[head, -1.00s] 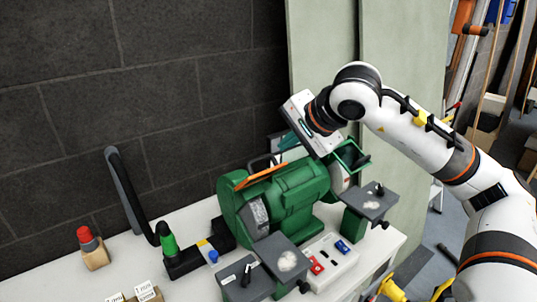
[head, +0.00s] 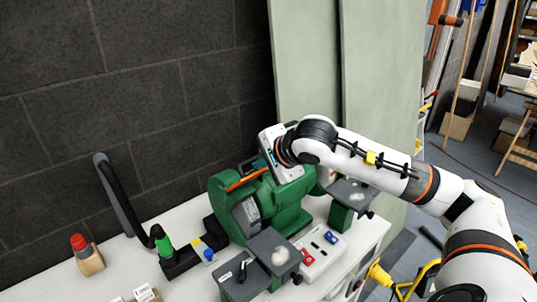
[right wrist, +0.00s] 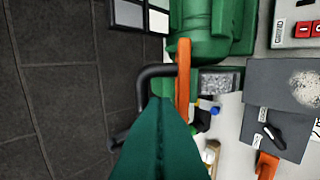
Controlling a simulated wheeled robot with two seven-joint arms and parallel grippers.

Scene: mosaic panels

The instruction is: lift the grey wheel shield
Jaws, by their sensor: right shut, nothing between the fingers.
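A green bench grinder (head: 272,203) stands on the white bench. Its grey wheel (head: 246,213) faces front at the left end; it also shows in the right wrist view (right wrist: 220,80). The grey wheel's shield, with an orange edge (head: 248,180), slants upward above this wheel. In the right wrist view the orange edge (right wrist: 183,75) is seen nearly edge-on, with a dark bent handle (right wrist: 152,75) beside it. My right gripper (right wrist: 157,105) is shut and empty, its green fingers just beside the handle and shield; I cannot tell if they touch. The hand hides the fingertips in the head view.
Grey tool rests (head: 274,250) and a white switch box (head: 320,250) stand in front of the grinder. A black hose (head: 120,200) and a red-topped button on a wooden block (head: 90,258) are at left. A dark brick wall (head: 150,90) is close behind.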

